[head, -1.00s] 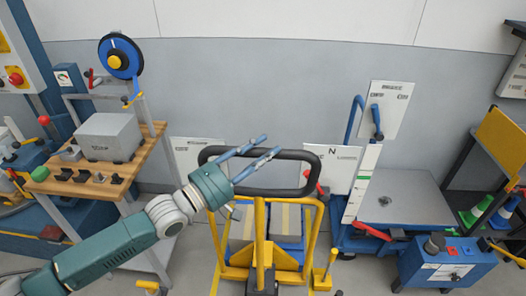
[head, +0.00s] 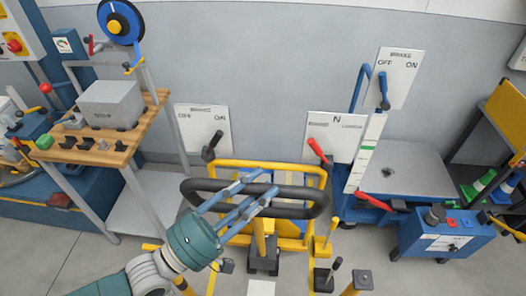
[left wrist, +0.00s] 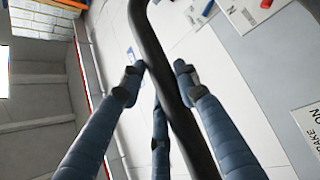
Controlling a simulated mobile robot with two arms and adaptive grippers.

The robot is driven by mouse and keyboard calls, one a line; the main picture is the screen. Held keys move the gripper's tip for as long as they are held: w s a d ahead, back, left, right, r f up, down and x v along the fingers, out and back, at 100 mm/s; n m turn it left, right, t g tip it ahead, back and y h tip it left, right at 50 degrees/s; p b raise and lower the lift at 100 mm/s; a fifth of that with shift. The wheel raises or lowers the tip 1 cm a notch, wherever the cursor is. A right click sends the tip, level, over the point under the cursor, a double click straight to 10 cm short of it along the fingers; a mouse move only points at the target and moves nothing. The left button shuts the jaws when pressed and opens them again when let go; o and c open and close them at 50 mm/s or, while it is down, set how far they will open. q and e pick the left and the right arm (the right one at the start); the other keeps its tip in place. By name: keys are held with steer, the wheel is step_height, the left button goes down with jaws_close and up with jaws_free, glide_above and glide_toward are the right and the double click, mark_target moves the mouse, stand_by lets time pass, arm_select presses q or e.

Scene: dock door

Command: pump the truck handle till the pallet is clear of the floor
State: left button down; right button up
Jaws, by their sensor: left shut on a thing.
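The truck handle is a black loop (head: 323,200) that stands in front of the yellow truck frame (head: 319,180). My left gripper (head: 268,182) reaches in from below left and is shut on the left-middle part of the loop. In the left wrist view, the black bar (left wrist: 168,90) passes between the blue-grey fingers (left wrist: 157,69). The pallet is mostly hidden behind the handle and frame; I cannot tell its height above the floor. My right gripper is not in view.
A wooden-topped bench (head: 120,140) with a grey box (head: 109,104) stands at left. A blue cart (head: 400,172) and a blue control box (head: 446,236) stand at right. Brake signs (head: 203,130) with levers are at the back. Floor shows at front left.

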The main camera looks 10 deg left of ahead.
arm_select(q)
steer(key=s+f+m+b, duration=0.1)
steer(key=s+f+b, duration=0.2)
steer(key=s, duration=0.6)
steer(key=s+f+m+h+b, duration=0.1)
steer(key=s+f+b, duration=0.3)
steer(key=s, duration=0.6)
steer(key=s+f+m+h+b, duration=0.1)
steer(key=s+f+b, duration=0.3)
steer(key=s, duration=0.6)
step_height(320, 180, down, 2)
steer(key=shift+f, duration=0.25)
steer(key=c, duration=1.2)
jaws_free()
steer(key=shift+w, duration=0.1)
steer(key=v, duration=1.2)
steer(key=shift+f, duration=0.1)
steer(key=shift+w+f, duration=0.1)
